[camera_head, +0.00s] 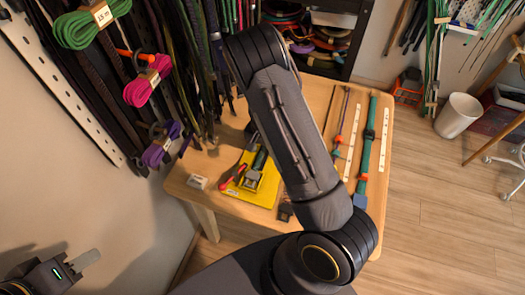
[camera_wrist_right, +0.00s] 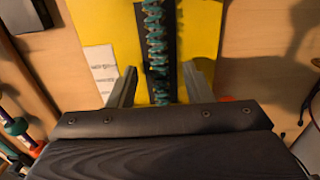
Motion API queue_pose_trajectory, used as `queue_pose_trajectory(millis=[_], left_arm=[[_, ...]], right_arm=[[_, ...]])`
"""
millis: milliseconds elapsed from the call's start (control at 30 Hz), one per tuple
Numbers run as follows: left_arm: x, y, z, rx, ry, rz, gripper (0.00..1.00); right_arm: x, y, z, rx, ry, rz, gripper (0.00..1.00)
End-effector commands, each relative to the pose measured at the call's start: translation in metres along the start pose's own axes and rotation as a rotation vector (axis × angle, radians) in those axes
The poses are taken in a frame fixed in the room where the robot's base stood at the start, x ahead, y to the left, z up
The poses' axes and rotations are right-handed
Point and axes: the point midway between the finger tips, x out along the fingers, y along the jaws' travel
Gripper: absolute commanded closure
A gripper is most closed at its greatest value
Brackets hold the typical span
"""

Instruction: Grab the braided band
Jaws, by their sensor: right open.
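The braided band (camera_wrist_right: 154,38) is teal and lies along a black strip on a yellow board (camera_wrist_right: 199,35) in the right wrist view. My right gripper (camera_wrist_right: 160,86) is open, with one finger on each side of the band. I cannot tell how far above the board the fingertips are. In the head view my right arm hides the right gripper and part of the yellow board (camera_head: 262,193). My left gripper (camera_head: 86,260) is at the lower left, away from the table; its opening is unclear.
The wooden table (camera_head: 318,93) also holds a teal strap (camera_head: 366,150), white rulers (camera_head: 384,140), a red-handled tool (camera_head: 231,177) and a small white box (camera_head: 197,182). Coiled cords (camera_head: 92,25) hang on the left wall. A white bin (camera_head: 457,115) stands on the floor at right.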

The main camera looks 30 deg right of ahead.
Motion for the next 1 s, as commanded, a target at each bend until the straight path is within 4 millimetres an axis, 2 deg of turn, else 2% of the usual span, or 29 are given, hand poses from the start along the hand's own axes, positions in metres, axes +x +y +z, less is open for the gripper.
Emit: queue_pose_trajectory(millis=[200, 533, 833, 1000], left_arm=[[0.000, 0.000, 0.000, 0.000, 0.000, 0.000, 0.64], [0.000, 0.000, 0.000, 0.000, 0.000, 0.000, 0.64], [0.000, 0.000, 0.000, 0.000, 0.000, 0.000, 0.64], [0.001, 0.000, 0.000, 0.000, 0.000, 0.000, 0.64]], right_arm=[[0.001, 0.000, 0.000, 0.000, 0.000, -0.001, 0.56], [0.000, 0.000, 0.000, -0.001, 0.000, -0.001, 0.99], [-0.001, 0.000, 0.000, -0.001, 0.001, -0.001, 1.00], [-0.012, -0.001, -0.001, -0.003, 0.002, -0.003, 1.00]])
